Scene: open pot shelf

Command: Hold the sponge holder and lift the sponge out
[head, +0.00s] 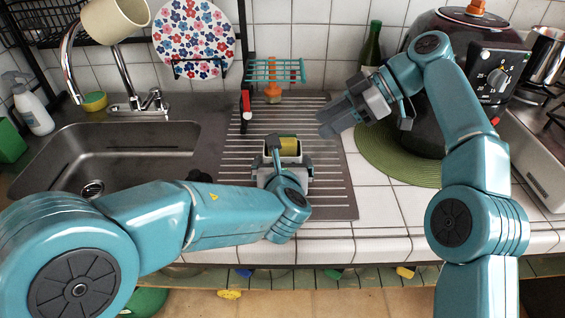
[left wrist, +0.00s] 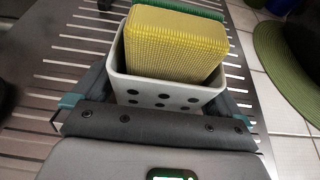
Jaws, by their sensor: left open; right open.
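The sponge holder is a white box with dark round holes; its top shows in the head view (head: 268,157) and its front wall in the left wrist view (left wrist: 165,92). A yellow sponge with a green layer stands in it, seen in the head view (head: 289,146) and sticking up past the rim in the left wrist view (left wrist: 175,45). My left gripper (head: 284,168) is open at the holder, its fingers spread to either side; contact cannot be told. My right gripper (head: 327,122) is open and empty, above the drainboard, right of and behind the holder.
The ribbed metal drainboard (head: 335,190) lies beneath, with the sink (head: 120,155) to its left. A round green mat (head: 385,160) and a large dark pot cooker (head: 450,80) are at right. A teal rack (head: 275,71) stands behind.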

